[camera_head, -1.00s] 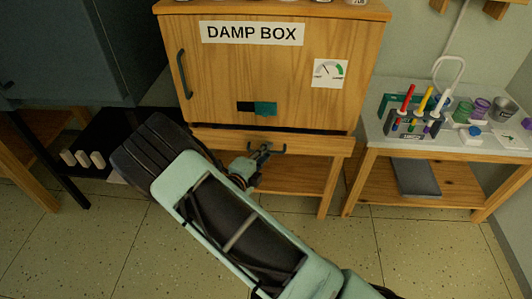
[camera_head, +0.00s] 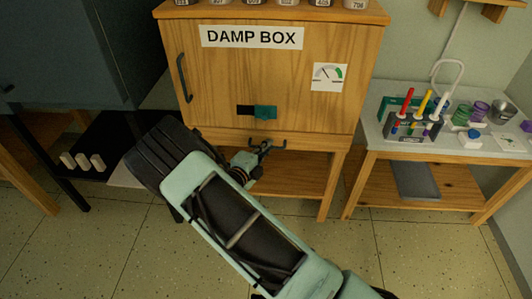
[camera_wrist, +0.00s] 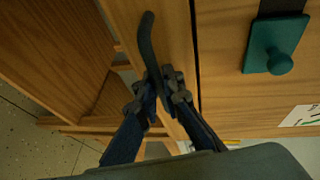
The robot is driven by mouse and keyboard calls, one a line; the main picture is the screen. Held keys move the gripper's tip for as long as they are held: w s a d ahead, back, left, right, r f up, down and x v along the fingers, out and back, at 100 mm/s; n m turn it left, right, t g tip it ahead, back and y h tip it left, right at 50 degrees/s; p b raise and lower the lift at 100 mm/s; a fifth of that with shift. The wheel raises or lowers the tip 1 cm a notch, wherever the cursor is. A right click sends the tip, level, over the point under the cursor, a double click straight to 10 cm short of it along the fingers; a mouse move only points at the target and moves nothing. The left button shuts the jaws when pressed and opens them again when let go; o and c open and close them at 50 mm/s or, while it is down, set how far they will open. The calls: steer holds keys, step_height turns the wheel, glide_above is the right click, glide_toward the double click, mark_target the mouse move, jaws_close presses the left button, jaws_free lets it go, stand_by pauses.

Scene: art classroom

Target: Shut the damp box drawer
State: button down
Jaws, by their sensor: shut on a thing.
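The damp box (camera_head: 320,118) is a wooden cabinet with a lettered label and a closed upper door. Its drawer (camera_head: 318,142) is the narrow wooden front below that door, and it looks nearly flush with the cabinet. The drawer's dark bar handle (camera_wrist: 147,38) runs along the drawer front (camera_wrist: 176,50) in the wrist view. My gripper (camera_wrist: 160,76) is shut on this handle, one finger on each side. In the head view my gripper (camera_head: 262,147) is small and partly hides the handle. Whether a small gap is left behind the drawer front is hard to tell.
A teal latch (camera_head: 264,112) sits on the door just above the drawer, also seen in the wrist view (camera_wrist: 272,45). Several jars stand on top. A side table (camera_head: 440,148) with pens and cups is at right; a dark cabinet (camera_head: 60,50) is at left.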

steer(key=shift+w+r, duration=0.1)
steer(key=shift+w, duration=0.2)
steer(key=c, duration=2.3)
jaws_free()
steer(key=shift+w, duration=0.1)
steer(key=v, duration=1.2)
steer(key=shift+a, duration=0.1)
